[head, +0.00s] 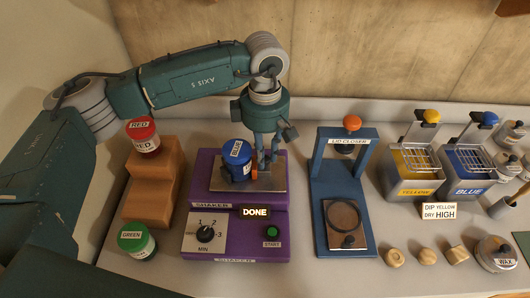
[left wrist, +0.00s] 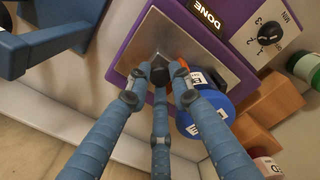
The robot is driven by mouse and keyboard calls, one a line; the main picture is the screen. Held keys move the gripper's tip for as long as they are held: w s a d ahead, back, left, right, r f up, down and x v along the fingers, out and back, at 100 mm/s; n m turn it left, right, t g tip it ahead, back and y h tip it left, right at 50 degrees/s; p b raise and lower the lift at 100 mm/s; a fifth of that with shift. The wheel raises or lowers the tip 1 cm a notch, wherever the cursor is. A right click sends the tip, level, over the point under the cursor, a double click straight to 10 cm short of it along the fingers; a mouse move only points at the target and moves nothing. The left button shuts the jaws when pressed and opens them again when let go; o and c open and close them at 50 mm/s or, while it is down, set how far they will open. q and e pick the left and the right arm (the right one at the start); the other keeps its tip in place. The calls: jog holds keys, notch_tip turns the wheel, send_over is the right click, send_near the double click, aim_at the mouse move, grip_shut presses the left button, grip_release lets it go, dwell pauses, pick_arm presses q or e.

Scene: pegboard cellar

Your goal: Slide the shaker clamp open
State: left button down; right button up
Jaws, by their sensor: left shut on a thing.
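The purple shaker (head: 270,235) stands mid-table with a metal plate (head: 213,181) on top, a dial, a green START button and a DONE sign. A blue-lidded can labelled BLUE (head: 237,165) sits upright on the plate. My left gripper (head: 264,166) points down beside the can's right side. In the left wrist view its three fingers (left wrist: 160,80) are closed around the dark knob of the shaker clamp (left wrist: 160,73). An orange part (left wrist: 181,64) shows between knob and can (left wrist: 205,108); whether the clamp touches the can is hidden. My right gripper is out of view.
Left of the shaker are wooden steps (head: 152,190) with a red can (head: 142,136), and a green can (head: 135,240). Right stand the lid closer (head: 325,190), yellow (head: 412,178) and blue (head: 466,170) dip tanks, wooden stamps and a wax tin (head: 495,255).

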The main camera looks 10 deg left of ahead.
pick_arm(q)
jog(key=d+b, duration=0.2)
jog(key=d, duration=0.1)
jog(key=shift+w+d+f, duration=0.1)
jog(key=shift+w+d, duration=0.15)
jog(key=shift+w, duration=0.15)
jog(key=shift+w+d, duration=0.1)
jog(key=shift+d, duration=0.3)
jog(key=shift+a, duration=0.1)
jog(key=c, duration=1.5)
grip_release()
jog(key=shift+a, duration=0.1)
jog(key=shift+c, duration=0.2)
jog(key=shift+r, duration=0.2)
notch_tip(320, 180, up, 12)
